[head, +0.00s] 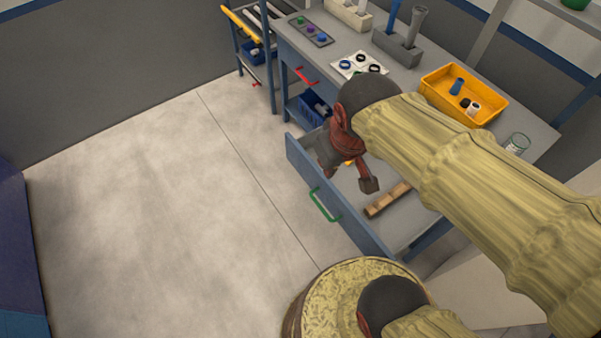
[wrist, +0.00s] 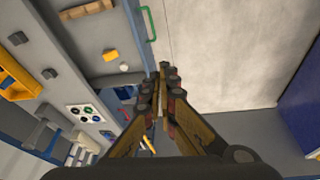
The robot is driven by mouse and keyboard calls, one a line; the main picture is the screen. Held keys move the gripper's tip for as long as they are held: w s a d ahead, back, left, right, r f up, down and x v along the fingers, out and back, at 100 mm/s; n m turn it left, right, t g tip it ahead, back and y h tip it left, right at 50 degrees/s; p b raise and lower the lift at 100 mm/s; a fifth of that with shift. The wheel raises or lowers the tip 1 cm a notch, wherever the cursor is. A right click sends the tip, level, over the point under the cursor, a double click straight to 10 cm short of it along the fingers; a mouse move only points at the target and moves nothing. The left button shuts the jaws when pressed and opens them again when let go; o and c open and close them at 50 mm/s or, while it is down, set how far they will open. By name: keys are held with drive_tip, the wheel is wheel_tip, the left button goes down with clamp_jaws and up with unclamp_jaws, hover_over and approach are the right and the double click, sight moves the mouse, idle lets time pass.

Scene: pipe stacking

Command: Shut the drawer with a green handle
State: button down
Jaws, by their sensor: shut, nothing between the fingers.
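The drawer (head: 345,229) with the green handle (head: 325,205) is pulled out from the workbench. Its green handle also shows at the top of the wrist view (wrist: 148,23). A wooden block (head: 388,199) lies inside the drawer, and the wrist view shows small items in it too. My gripper (head: 369,185) is shut and empty. In the head view it appears over the drawer's interior, behind the front panel. In the wrist view its fingertips (wrist: 164,67) point toward the handle side. My arm hides part of the drawer and bench.
The workbench (head: 440,78) carries a yellow tray (head: 463,95), a grey holder (head: 397,48) and a white card with rings (head: 360,65). A red handle (head: 306,76) is on the bench front to the left. The floor (head: 170,210) before the drawer is clear.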

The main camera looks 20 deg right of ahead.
drive_tip(key=w+a+f+n+g+h+b, duration=0.1)
drive_tip(key=w+a+f+n+b, duration=0.1)
drive_tip(key=w+f+n, duration=0.7)
drive_tip(key=w+a+f+n+g+h+b, duration=0.1)
drive_tip(key=w+a+f+n+h+b, duration=0.25)
drive_tip(key=f, duration=0.95)
drive_tip(key=w+a+f+n+y+b, duration=0.1)
drive_tip(key=w+f+n+b, duration=0.1)
drive_tip(key=w+f+n, duration=0.65)
drive_tip(key=w+d+f+b, duration=0.1)
drive_tip(key=d+f+b, duration=0.1)
drive_tip(key=d+f, duration=0.2)
drive_tip(key=w+d+f+m+b, duration=0.1)
drive_tip(key=d+f+b, duration=0.2)
drive_tip(key=f, duration=0.5)
drive_tip(key=shift+w+d, duration=0.3)
drive_tip(key=shift+d, duration=0.1)
drive_tip(key=shift+d+h, duration=0.15)
drive_tip(key=shift+h, duration=0.1)
